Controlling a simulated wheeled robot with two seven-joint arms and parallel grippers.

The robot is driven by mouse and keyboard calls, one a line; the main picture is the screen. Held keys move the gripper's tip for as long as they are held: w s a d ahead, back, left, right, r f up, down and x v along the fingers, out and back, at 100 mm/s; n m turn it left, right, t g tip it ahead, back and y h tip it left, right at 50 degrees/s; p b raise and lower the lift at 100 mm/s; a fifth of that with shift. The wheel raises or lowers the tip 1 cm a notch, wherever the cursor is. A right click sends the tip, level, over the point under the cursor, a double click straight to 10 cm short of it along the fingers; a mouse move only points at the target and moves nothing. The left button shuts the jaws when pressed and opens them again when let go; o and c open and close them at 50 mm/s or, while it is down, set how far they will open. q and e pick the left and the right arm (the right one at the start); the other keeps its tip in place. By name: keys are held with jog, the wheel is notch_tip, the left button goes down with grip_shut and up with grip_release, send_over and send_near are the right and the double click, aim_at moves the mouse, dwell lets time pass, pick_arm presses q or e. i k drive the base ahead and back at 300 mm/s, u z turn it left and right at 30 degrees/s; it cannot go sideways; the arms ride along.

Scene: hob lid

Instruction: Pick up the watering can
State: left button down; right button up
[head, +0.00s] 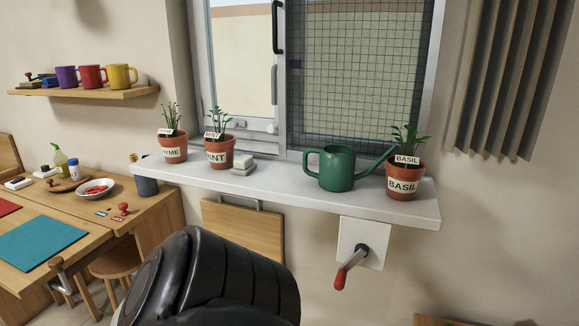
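The green watering can (336,170) stands upright on the white window sill (270,189), right of the middle. Its handle loop points left and its spout points right. The spout tip reaches up close to the basil pot (404,184); I cannot tell whether they touch. A black part of my own body fills the lower middle of the head view, below the sill. Neither of my grippers shows in this view.
The mint pot (218,154), thyme pot (172,148) and a small whitish block (243,165) stand left on the sill. Bare sill lies between block and can. A red-handled crank (350,270) sticks out below the sill. The window (350,75) rises behind. A wooden table (75,235) stands left.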

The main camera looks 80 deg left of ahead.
aim_at(338, 162)
jog(key=u, duration=0.85)
jog(key=k, duration=1.1)
jog(key=u, duration=0.6)
jog(key=i, duration=0.9)
jog(key=u, duration=0.35)
